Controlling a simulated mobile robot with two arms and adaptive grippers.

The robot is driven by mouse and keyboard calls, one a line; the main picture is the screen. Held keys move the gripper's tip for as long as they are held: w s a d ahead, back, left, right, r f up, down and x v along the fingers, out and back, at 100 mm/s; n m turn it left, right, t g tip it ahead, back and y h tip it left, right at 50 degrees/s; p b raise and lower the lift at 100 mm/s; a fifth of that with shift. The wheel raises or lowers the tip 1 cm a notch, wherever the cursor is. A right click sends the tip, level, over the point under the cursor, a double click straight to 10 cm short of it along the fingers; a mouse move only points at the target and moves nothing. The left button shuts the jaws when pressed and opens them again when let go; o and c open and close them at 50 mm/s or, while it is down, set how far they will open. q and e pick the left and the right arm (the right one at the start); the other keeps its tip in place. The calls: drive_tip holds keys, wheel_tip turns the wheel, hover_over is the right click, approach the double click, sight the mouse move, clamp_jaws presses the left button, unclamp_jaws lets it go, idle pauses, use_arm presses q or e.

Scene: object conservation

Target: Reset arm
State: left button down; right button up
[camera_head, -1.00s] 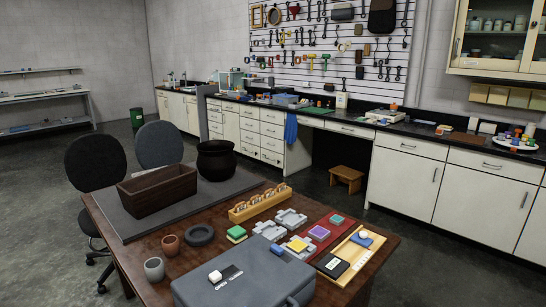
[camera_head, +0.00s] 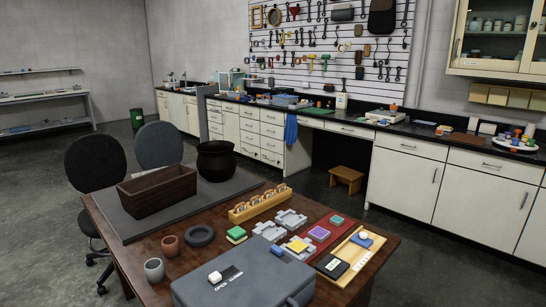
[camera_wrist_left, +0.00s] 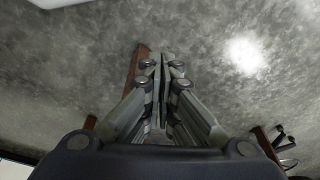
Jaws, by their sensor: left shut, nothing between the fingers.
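My left gripper (camera_wrist_left: 163,68) shows in the left wrist view. Its fingers are together and nothing is between them. It is above the grey floor (camera_wrist_left: 215,90), with a strip of brown wood (camera_wrist_left: 134,68) beyond the fingers, partly hidden by them. Neither arm shows in the head view, and my right gripper is in no view.
A wooden table (camera_head: 140,235) stands in front. It holds a grey case (camera_head: 240,285), a dark wooden trough (camera_head: 157,190), a black pot (camera_head: 216,160), small cups (camera_head: 154,269) and coloured blocks. Two chairs (camera_head: 95,162) stand at the left. A counter (camera_head: 410,180) lines the back wall.

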use_arm(q)
drive_tip(key=s+a+f+g, duration=0.1)
drive_tip(key=s+a+f, duration=0.2)
drive_tip(key=s+f, duration=1.5)
wheel_tip(320, 180, down, 2)
drive_tip(key=shift+s+f+g, duration=0.2)
drive_tip(key=shift+g, duration=0.1)
drive_tip(key=shift+a, duration=0.1)
